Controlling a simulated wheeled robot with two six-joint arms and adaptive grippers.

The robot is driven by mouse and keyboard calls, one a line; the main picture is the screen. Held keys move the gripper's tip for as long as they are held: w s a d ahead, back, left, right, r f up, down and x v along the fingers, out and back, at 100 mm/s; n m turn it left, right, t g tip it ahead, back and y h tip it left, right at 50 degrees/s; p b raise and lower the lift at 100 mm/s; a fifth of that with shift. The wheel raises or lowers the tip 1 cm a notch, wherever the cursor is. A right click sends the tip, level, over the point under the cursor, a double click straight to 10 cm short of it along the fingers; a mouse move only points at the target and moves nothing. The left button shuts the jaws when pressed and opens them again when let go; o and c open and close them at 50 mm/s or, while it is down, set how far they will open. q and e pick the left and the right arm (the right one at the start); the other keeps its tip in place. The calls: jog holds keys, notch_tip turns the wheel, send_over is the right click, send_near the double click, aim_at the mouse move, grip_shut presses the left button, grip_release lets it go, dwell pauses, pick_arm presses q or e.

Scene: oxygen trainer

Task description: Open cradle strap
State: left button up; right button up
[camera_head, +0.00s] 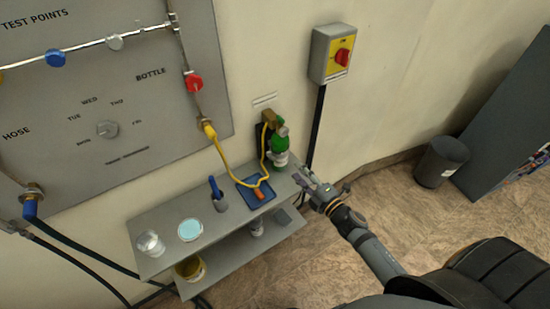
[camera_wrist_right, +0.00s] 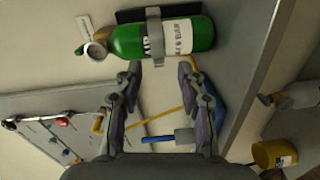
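A green bottle (camera_head: 279,154) stands upright against the wall at the shelf's right end. In the right wrist view the bottle (camera_wrist_right: 127,43) lies sideways across the top, with a white label. A grey strap (camera_wrist_right: 154,30) wraps around its body and looks closed. The dark cradle backing (camera_wrist_right: 135,15) shows behind it. My right gripper (camera_wrist_right: 158,70) is open and empty, its fingertips just short of the bottle on either side of the strap's line. In the head view the right gripper (camera_head: 306,184) is right of the bottle, near the shelf end. My left gripper is not in view.
A switch box (camera_head: 332,53) hangs to the right.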

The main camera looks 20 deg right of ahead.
aim_at(274, 160)
jog(key=a+n+y, duration=0.2)
jog(key=n, duration=0.1)
jog(key=shift+s+y, duration=0.3)
jog(key=shift+y, duration=0.1)
jog(key=p+x, duration=0.2)
jog(key=x, duration=0.7)
jog(key=shift+f+p, duration=0.1)
jog(key=shift+p, duration=0.3)
jog(key=shift+w+a, duration=0.25)
jog(key=shift+w, duration=0.3)
grip_shut()
